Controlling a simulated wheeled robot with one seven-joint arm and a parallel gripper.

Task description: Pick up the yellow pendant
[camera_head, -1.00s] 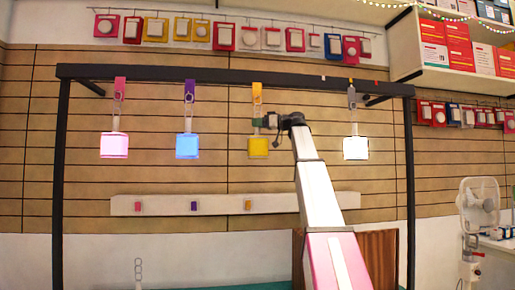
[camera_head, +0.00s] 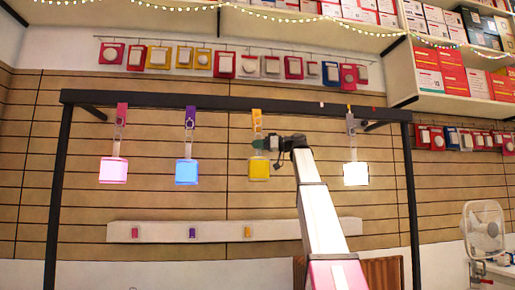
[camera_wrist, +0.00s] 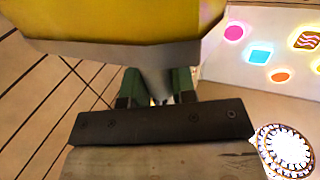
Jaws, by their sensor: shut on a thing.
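The yellow pendant (camera_head: 259,169) hangs below an orange tab (camera_head: 257,117) on the black overhead bar (camera_head: 230,102). My gripper (camera_head: 260,145) comes in from the right and is shut on the pendant's narrow stem, just above the yellow block. In the wrist view, the yellow block (camera_wrist: 120,22) fills the top, and my green fingers (camera_wrist: 157,88) close around a pale stem. The fingers hide part of the stem. The pendant looks upright and still in line with its tab.
A pink pendant (camera_head: 113,170) and a blue pendant (camera_head: 187,172) hang to the left, and a white pendant (camera_head: 356,174) hangs to the right. Black posts (camera_head: 59,190) hold the bar. A white wall strip (camera_head: 280,229) with small coloured tags runs behind. A white fan (camera_head: 483,228) stands at right.

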